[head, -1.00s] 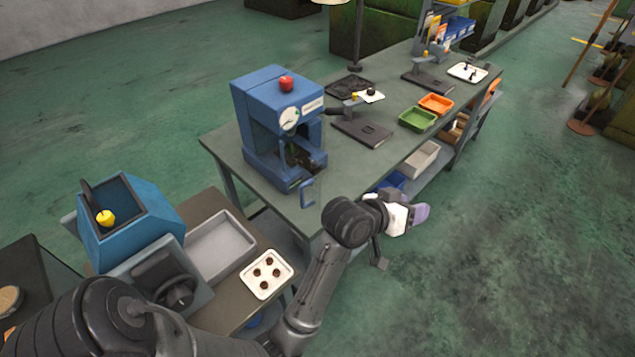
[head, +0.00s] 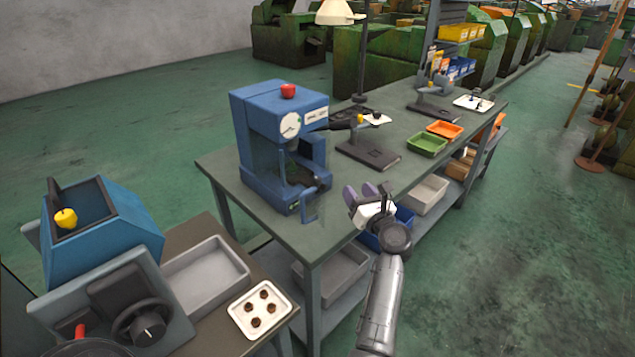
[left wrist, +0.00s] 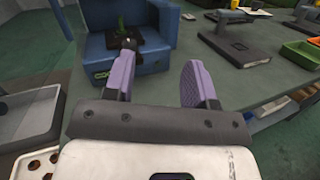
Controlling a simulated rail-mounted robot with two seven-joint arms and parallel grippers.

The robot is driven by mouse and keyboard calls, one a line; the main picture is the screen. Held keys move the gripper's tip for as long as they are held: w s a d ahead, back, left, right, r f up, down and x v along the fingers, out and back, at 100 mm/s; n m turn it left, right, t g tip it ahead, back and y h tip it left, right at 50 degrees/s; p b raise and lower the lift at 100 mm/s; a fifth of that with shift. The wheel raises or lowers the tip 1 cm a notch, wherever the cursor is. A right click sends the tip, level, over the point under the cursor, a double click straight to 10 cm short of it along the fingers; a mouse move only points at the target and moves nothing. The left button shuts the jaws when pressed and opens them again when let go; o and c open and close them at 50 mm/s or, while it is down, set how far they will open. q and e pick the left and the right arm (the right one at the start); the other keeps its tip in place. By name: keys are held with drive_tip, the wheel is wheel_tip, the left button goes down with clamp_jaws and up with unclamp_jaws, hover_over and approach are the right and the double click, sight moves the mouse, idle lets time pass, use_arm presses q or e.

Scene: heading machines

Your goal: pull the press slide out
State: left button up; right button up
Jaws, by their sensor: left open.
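The blue press (head: 262,135), with a round gauge and a red knob on top, stands at the near left end of the bench. The press (left wrist: 100,55) shows beyond the fingers. My left gripper (head: 366,193) is open and empty, to the right of the handle and apart from it. Its purple fingers (left wrist: 158,80) point toward the bench. My right gripper is out of view.
The grey-green bench (head: 225,165) carries a dark stand base (head: 368,155), a green tray (head: 427,145) and an orange tray (head: 444,130). Bins sit on its lower shelf. A blue machine (head: 100,235) and a white tray (head: 260,310) are at lower left.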

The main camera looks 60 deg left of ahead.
sight(320, 181)
use_arm(q)
drive_tip(key=s+a+f+n+g, duration=0.1)
drive_tip(key=a, duration=0.3)
drive_tip(key=s+a+f+n+g+h, duration=0.1)
drive_tip(key=a+n, duration=0.1)
drive_tip(key=a, duration=0.3)
drive_tip(key=s+a+n+g+b, duration=0.1)
drive_tip(key=a, duration=0.4)
drive_tip(key=shift+s+f+n+g, duration=0.3)
drive_tip(key=shift+s+f, duration=0.1)
clamp_jaws()
